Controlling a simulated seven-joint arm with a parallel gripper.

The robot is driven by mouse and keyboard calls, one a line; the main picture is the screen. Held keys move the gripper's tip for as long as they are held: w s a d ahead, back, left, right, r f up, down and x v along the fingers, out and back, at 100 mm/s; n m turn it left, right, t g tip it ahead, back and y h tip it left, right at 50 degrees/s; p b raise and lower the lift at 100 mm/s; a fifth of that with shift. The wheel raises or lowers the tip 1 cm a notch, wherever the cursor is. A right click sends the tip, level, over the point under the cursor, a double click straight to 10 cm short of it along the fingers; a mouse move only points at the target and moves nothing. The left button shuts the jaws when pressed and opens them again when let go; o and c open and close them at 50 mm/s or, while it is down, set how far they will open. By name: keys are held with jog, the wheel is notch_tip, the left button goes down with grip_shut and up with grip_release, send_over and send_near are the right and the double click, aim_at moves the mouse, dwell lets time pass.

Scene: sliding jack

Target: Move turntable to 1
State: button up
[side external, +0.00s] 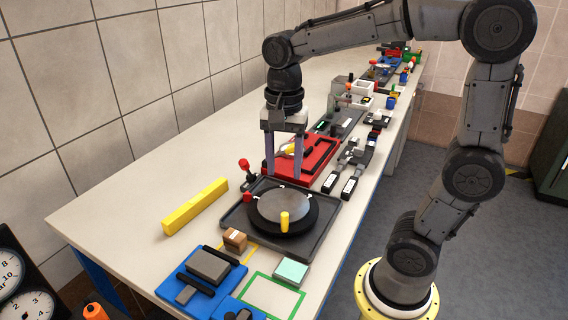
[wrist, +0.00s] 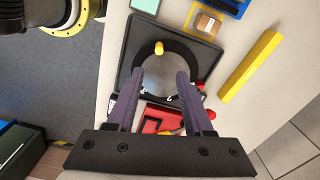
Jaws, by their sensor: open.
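The turntable is a grey disc (side external: 283,205) on a black ring, set in a dark square tray (side external: 236,222). A yellow peg (side external: 285,222) stands upright near the disc's front edge in the side view. In the wrist view the disc (wrist: 168,77) shows between my fingers, with the yellow peg (wrist: 159,48) at its far side. White marks on the black ring are partly hidden by my fingers and too small to read. My gripper (side external: 283,176) is open and empty, pointing down above the rear part of the turntable, apart from the peg.
A red-knobbed lever (side external: 245,168) stands at the tray's left rear. A red fixture (side external: 305,160) lies behind. A yellow bar (side external: 195,206) lies left on open table. A small brown box (side external: 235,240), blue fixture (side external: 200,280) and mint block (side external: 291,271) are in front.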

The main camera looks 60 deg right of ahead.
notch_tip(320, 180, up, 8)
dwell(0.8)
jog(key=s+a+n+t, duration=0.1)
jog(key=s+n+t, duration=0.15)
jog(key=s, duration=0.55)
notch_tip(320, 180, down, 8)
jog(key=s+n+t, duration=0.2)
jog(key=n+t, duration=0.1)
jog(key=n, duration=0.9)
jog(key=shift+s+a+f+n, duration=0.2)
jog(key=shift+s+a+n, duration=0.1)
jog(key=shift+s+n, duration=0.1)
